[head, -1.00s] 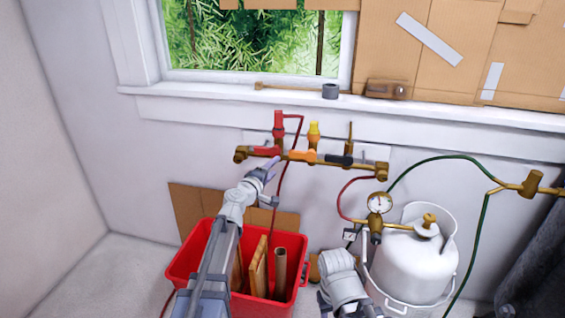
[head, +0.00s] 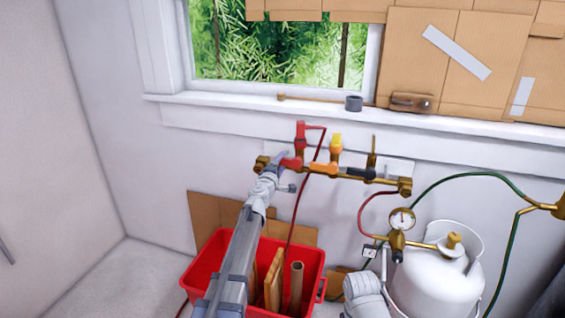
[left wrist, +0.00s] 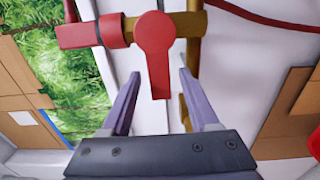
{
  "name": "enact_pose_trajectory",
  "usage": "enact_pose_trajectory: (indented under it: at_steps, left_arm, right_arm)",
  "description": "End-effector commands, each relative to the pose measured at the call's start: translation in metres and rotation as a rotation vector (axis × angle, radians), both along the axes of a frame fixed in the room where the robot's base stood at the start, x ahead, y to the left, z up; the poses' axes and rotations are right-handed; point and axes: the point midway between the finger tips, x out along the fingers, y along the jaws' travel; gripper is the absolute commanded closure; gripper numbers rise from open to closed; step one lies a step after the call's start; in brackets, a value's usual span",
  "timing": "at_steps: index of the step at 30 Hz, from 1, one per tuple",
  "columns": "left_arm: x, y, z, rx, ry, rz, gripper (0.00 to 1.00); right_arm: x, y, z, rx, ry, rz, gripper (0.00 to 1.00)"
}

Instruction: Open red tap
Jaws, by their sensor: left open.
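The red tap (head: 301,136) sits at the left end of the brass manifold (head: 345,171) on the wall, with its red lever (head: 292,162) at the gripper. In the left wrist view the lever (left wrist: 159,75) hangs from a round red hub and points down in the picture. My left gripper (head: 278,165) is open at the tap. In the left wrist view its two purple fingers (left wrist: 158,85) stand on either side of the lever's end, with gaps visible. Part of the lever is hidden behind my gripper in the head view.
A red bin (head: 205,268) with wooden pieces is below. A white gas cylinder (head: 437,285) with gauge and hoses stands at right. The windowsill (head: 230,106) runs above.

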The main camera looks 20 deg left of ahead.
Motion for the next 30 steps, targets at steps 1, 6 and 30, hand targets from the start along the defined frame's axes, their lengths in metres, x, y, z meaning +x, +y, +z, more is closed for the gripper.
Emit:
enact_pose_trajectory:
  at_steps: [1, 6, 30]
  left_arm:
    - [0.0102, -0.0001, 0.0, 0.0, 0.0, -0.001, 0.39]
    - [0.0177, -0.0009, 0.0, 0.0, 0.0, 0.0, 0.39]
    - [0.0165, -0.0007, 0.0, 0.001, 0.0, 0.0, 1.0]
  right_arm:
    - [0.0, 0.0, 0.0, 0.0, 0.0, 0.0, 0.5]
    - [0.0, 0.0, 0.0, 0.0, 0.0, 0.0, 0.5]
    - [0.0, 0.0, 0.0, 0.0, 0.0, 0.0, 0.5]
